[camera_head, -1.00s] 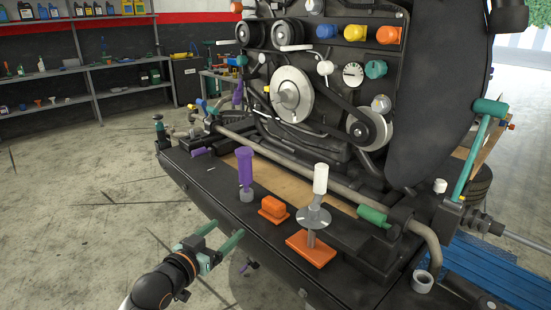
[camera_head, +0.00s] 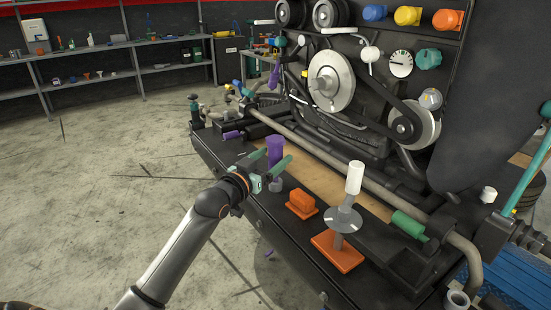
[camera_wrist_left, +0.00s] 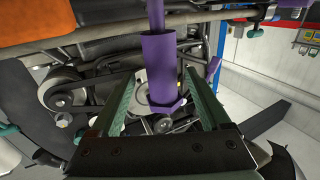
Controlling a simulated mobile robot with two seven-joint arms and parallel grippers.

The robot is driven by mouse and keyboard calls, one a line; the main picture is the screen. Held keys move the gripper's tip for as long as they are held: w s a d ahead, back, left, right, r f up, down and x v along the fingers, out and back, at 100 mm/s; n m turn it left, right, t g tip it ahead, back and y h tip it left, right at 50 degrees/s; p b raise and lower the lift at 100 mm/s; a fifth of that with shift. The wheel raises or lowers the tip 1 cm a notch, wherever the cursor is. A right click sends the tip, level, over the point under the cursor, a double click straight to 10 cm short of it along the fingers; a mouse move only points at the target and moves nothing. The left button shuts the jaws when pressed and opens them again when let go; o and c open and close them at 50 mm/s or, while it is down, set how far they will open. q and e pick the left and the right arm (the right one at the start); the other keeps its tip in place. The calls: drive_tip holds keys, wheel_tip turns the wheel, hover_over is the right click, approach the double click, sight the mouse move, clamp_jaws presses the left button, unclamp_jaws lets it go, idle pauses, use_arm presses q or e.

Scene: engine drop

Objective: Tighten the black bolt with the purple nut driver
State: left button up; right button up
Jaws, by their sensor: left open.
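The purple nut driver (camera_head: 275,149) stands upright on a small grey base on the black front ledge. My left gripper (camera_head: 268,162) is open at the driver, with its green fingers to either side of it. In the left wrist view the purple driver (camera_wrist_left: 161,72) shows between the two open fingers (camera_wrist_left: 160,105), with a visible gap on each side. I cannot pick out the black bolt in either view. My right gripper is not in view.
On the ledge, right of the driver, are an orange block (camera_head: 302,203) and a white-handled tool (camera_head: 354,178) on an orange base. Another purple item (camera_head: 232,135) lies further left. The engine (camera_head: 350,90) rises behind; open floor (camera_head: 100,190) lies left.

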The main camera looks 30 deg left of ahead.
use_arm(q)
drive_tip(key=shift+w+a+f, duration=0.1)
drive_tip(key=shift+w, duration=1.15)
drive_tip(key=shift+w+a+f, duration=0.1)
drive_tip(key=shift+w, duration=1.15)
clamp_jaws()
drive_tip(key=shift+r, duration=0.1)
